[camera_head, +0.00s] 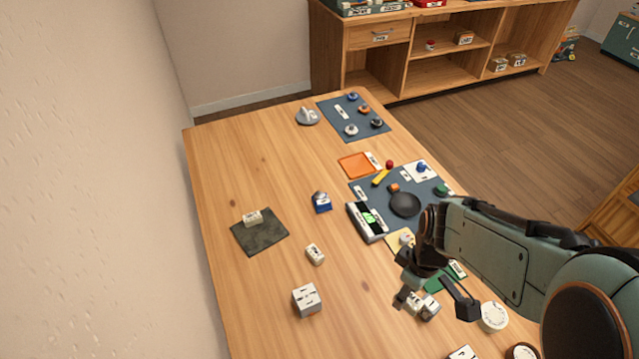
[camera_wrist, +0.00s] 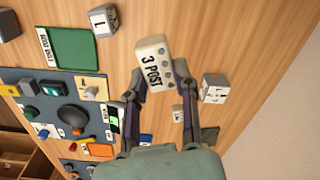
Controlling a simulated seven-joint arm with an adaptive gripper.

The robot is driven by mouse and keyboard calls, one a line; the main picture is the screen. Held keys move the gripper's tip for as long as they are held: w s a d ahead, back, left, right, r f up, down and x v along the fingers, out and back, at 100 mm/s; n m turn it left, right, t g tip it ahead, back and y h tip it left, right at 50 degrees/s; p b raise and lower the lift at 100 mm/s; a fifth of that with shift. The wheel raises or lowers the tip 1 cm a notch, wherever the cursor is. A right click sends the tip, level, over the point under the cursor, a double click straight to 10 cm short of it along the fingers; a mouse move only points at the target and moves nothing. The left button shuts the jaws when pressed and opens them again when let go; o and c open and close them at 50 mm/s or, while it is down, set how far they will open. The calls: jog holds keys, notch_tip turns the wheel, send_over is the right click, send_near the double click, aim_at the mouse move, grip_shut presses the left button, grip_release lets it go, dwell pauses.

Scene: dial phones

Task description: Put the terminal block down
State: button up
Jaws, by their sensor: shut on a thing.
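My gripper (camera_wrist: 161,88) is shut on a white terminal block (camera_wrist: 151,58) marked "3 POST", with round dark spots along one side. The block sits between the fingertips and reaches out beyond them. In the head view my gripper (camera_head: 434,294) is over the right side of the wooden table, with the terminal block (camera_head: 430,309) partly hidden by a finger. I cannot tell whether the block touches the table.
A green tray (camera_wrist: 72,47) lies beside my gripper. A pale cube (camera_head: 307,299), a small white block (camera_head: 315,254), a blue item (camera_head: 321,202) and a dark mat (camera_head: 270,239) bearing a white block are to the left. Bare wood lies between them.

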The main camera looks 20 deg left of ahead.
jog(key=w+a+r+n, duration=0.1)
jog(key=w+a+n, duration=0.1)
jog(key=a+n, duration=0.55)
jog(key=w+a+r+n, duration=0.15)
jog(key=a+n, duration=0.25)
jog(key=a, duration=0.7)
jog(key=n, duration=0.2)
send_over(262, 239)
jog(key=d, duration=0.1)
jog(key=f, duration=0.7)
jog(key=s+f, duration=0.1)
jog(key=f, duration=0.3)
jog(key=shift+f, duration=0.25)
jog(key=shift+w+a+f, duration=0.45)
jog(key=shift+w+f, duration=0.05)
jog(key=shift+f, duration=1.65)
